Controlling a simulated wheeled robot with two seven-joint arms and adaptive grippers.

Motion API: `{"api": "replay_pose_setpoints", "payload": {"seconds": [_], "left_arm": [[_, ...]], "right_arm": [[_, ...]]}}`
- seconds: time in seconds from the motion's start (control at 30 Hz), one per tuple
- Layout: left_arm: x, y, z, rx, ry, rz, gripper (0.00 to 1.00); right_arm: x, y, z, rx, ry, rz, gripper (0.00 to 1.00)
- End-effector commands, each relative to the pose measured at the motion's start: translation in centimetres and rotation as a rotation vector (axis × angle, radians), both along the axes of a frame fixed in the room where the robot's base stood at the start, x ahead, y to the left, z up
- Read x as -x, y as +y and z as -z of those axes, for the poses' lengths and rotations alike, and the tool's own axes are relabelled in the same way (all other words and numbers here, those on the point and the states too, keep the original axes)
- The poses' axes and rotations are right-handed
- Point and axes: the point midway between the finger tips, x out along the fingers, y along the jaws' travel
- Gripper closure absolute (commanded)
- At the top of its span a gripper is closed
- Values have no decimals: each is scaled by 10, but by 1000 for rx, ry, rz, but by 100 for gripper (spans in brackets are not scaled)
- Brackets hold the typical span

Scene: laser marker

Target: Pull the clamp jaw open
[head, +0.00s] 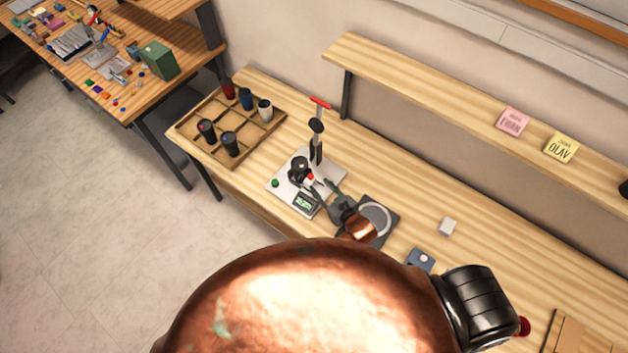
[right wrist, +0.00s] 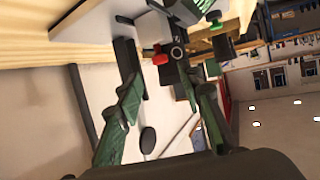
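The marker has a pale base plate (head: 330,168) on the bench, with a black clamp body (head: 299,168) on it. A small red part (head: 310,177) sits at the clamp's side. My right gripper (head: 320,187) is at the clamp's right side, its fingers spread and pointing towards the red part. In the right wrist view the two green-and-black fingers (right wrist: 155,68) stand apart, with the red part (right wrist: 160,55) between or just beyond their tips; I cannot tell if they touch it. The jaw itself is hard to make out. My left gripper is not in view.
A red-handled upright post (head: 318,130) stands behind the clamp. A wooden tray (head: 183,128) with several cups is at the left. A shelf (head: 420,85) runs behind.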

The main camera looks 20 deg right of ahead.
Motion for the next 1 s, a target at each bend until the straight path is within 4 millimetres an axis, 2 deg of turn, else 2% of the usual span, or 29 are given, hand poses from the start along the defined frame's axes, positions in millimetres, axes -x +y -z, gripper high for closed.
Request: {"api": "replay_pose_setpoints", "payload": {"seconds": [0.2, 0.4, 0.77, 1.0], "left_arm": [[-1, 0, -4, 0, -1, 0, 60], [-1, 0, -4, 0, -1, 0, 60], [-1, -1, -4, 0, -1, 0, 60], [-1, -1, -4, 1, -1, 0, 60]], "right_arm": [[-33, 10, 11, -2, -1, -1, 65], [-53, 15, 21, -1, 0, -1, 65], [-57, 16, 24, -1, 0, 0, 65], [-57, 16, 23, -1, 0, 0, 81]]}}
